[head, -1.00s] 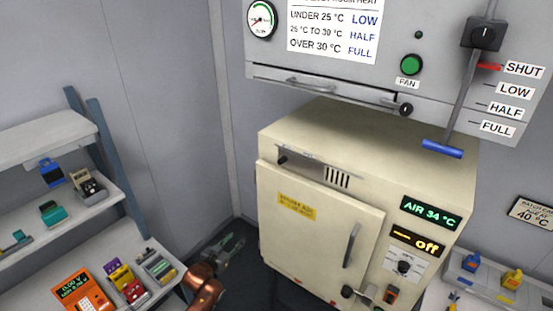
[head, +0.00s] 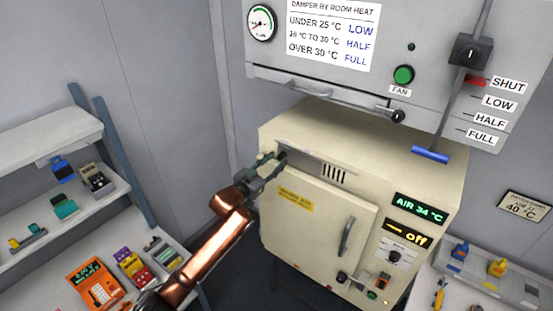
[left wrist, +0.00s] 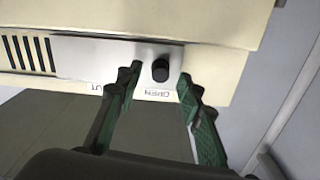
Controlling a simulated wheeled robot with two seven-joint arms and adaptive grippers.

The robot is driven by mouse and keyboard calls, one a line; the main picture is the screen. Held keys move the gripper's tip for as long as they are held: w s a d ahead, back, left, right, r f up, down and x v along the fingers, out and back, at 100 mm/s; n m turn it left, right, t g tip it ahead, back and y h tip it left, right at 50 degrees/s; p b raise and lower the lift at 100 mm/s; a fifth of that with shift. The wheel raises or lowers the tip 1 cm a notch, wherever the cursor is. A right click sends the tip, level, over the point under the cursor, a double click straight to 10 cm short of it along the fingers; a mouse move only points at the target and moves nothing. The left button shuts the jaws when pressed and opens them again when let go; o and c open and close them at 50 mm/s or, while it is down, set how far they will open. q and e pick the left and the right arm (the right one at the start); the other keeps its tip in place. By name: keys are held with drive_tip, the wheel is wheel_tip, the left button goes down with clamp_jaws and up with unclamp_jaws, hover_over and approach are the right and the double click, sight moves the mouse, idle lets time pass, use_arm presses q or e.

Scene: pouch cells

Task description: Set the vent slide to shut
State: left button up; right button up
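The vent slide is a pale metal plate (head: 308,157) on the upper front of the cream oven, beside dark vent slots (head: 334,176); these slots (left wrist: 30,52) also show in the left wrist view. Its black knob (left wrist: 160,70) sits at the end marked OPEN. The other label, ending in "UT", is partly hidden by a finger. My left gripper (head: 268,164) is at the knob. In the left wrist view its green fingers (left wrist: 158,80) are apart, one on each side of the knob; the right finger looks closer. Contact cannot be told. My right gripper is not in view.
The oven door (head: 310,222) with its handle lies below the slide. A grey panel (head: 300,80) with a fan button and a damper lever (head: 430,155) hangs above. Shelves (head: 50,130) with small items stand at left, a bench (head: 490,280) at right.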

use_arm(q)
drive_tip(key=shift+w+d, duration=0.35)
drive_tip(key=shift+w, duration=0.15)
drive_tip(key=shift+c, duration=0.5)
clamp_jaws()
